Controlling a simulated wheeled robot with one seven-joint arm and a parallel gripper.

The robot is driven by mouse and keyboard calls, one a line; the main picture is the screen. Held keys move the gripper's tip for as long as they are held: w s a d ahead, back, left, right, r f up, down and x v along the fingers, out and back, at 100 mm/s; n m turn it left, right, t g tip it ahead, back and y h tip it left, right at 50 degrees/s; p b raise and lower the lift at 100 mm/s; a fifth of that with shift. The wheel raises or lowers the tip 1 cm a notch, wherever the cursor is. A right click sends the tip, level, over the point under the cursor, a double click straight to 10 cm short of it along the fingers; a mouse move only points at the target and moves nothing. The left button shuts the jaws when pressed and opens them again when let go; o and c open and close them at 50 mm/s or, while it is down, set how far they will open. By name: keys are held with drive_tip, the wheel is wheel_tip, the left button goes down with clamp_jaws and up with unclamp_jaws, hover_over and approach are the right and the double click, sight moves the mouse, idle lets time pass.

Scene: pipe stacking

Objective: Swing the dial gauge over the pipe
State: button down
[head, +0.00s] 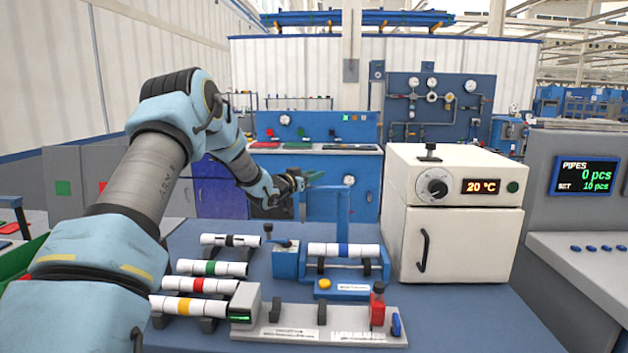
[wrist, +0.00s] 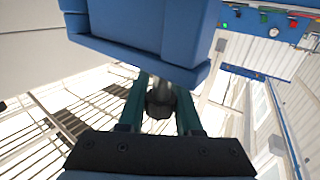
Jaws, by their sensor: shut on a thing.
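My gripper (head: 308,180) is raised behind and left of the pipe stand. In the wrist view its two teal fingers (wrist: 160,88) are shut on a dark round knob (wrist: 159,106) below a large blue part (wrist: 150,28). In the head view a blue swing arm (head: 328,188) runs from an upright post to my gripper. The white pipe with a blue band (head: 343,249) lies level on a blue cradle (head: 318,272), right of and below my gripper.
Several banded pipes (head: 212,268) lie on a rack at left. A white oven (head: 458,225) showing 20 °C stands close at right. A grey fixture (head: 280,332) with a red clamp (head: 377,305) is in front. A small blue block (head: 285,262) with a lever stands left of the cradle.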

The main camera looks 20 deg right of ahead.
drive_tip(key=s+n+t+y+b, duration=0.1)
drive_tip(key=b, duration=0.1)
drive_tip(key=f+n+t+b, duration=0.1)
drive_tip(key=b, duration=0.2)
drive_tip(key=shift+s+a+y, duration=0.4)
drive_tip(key=t+y+b, duration=0.1)
drive_tip(key=s+n+t+b, duration=0.1)
drive_tip(key=b, duration=0.1)
drive_tip(key=shift+s+a+r+n+y, duration=0.1)
drive_tip(key=shift+s+a+n+y, duration=0.1)
drive_tip(key=shift+n+y, duration=0.15)
drive_tip(key=s+n+t+y+b, duration=0.1)
drive_tip(key=n+t+y+b, duration=0.1)
drive_tip(key=n+y+p, duration=0.8)
drive_tip(key=n+y, duration=0.4)
drive_tip(key=y, duration=0.7)
approach(314, 188)
drive_tip(key=shift+h, duration=0.25)
drive_tip(key=shift+s+a+r, duration=0.2)
drive_tip(key=shift+a+r, duration=0.2)
drive_tip(key=shift+r, duration=0.25)
drive_tip(key=shift+s+a+r, duration=0.2)
drive_tip(key=shift+a+r, duration=0.2)
drive_tip(key=shift+r, duration=0.25)
drive_tip(key=shift+s+a+r, duration=0.2)
drive_tip(key=shift+a+r, duration=0.15)
drive_tip(key=shift+r, duration=0.3)
drive_tip(key=c, duration=0.6)
unclamp_jaws()
drive_tip(key=shift+f, duration=0.1)
